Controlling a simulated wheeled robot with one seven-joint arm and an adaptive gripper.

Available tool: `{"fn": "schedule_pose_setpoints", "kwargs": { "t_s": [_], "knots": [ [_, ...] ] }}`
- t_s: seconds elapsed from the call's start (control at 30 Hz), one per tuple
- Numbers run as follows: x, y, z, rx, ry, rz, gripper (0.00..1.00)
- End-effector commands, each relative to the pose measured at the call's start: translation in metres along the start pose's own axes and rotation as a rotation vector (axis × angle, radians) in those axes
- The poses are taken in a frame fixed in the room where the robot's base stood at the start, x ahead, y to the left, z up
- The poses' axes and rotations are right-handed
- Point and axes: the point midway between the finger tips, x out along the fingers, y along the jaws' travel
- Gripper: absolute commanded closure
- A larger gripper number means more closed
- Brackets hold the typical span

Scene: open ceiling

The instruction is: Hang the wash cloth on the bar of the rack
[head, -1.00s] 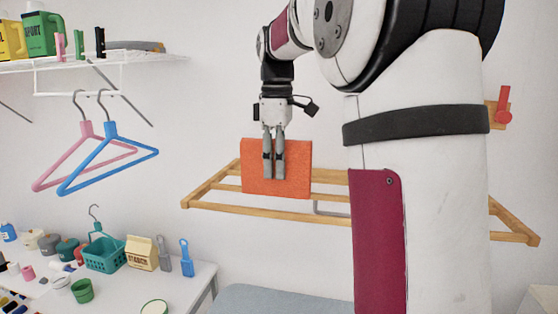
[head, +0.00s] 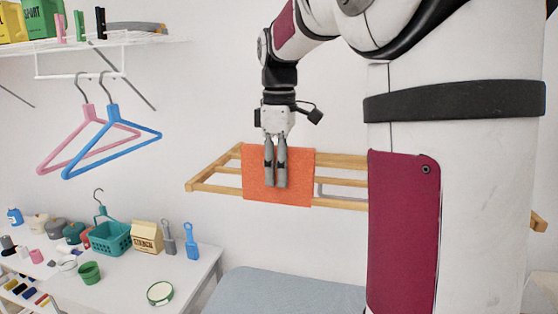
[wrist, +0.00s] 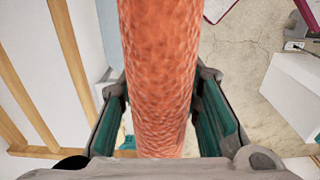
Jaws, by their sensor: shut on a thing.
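An orange wash cloth (head: 299,180) hangs flat from my gripper (head: 276,184), whose fingers are shut on it. In the wrist view the cloth (wrist: 160,75) runs as a thick, rounded band between the two finger pads. The wooden rack (head: 216,188) is on the wall, and the cloth covers part of its bars in the head view. I cannot tell whether the cloth touches a bar. In the wrist view the rack's bars (wrist: 72,52) lie to the left, apart from the cloth. My arm hides the rack's right part in the head view.
A pink hanger (head: 60,149) and a blue hanger (head: 93,161) hang from a rail under the shelf at left. A white table (head: 205,262) with a teal basket (head: 110,238) and several small items stands below. A grey-blue padded surface (head: 280,290) lies under the rack.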

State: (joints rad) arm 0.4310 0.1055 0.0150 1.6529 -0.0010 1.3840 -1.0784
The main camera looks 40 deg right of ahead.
Motion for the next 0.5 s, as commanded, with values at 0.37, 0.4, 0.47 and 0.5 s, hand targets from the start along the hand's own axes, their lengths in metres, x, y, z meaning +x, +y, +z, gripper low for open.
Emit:
{"fn": "schedule_pose_setpoints", "kwargs": {
  "t_s": [0.37,0.4,0.47,0.5],
  "knots": [
    [0.028,0.000,0.000,0.000,0.000,-0.001,0.97],
    [0.031,0.000,0.000,0.000,-0.001,-0.002,0.97],
    [0.035,0.000,0.000,0.000,-0.001,-0.001,0.97],
    [0.038,0.000,0.000,0.000,0.000,-0.001,0.97]
  ]
}}
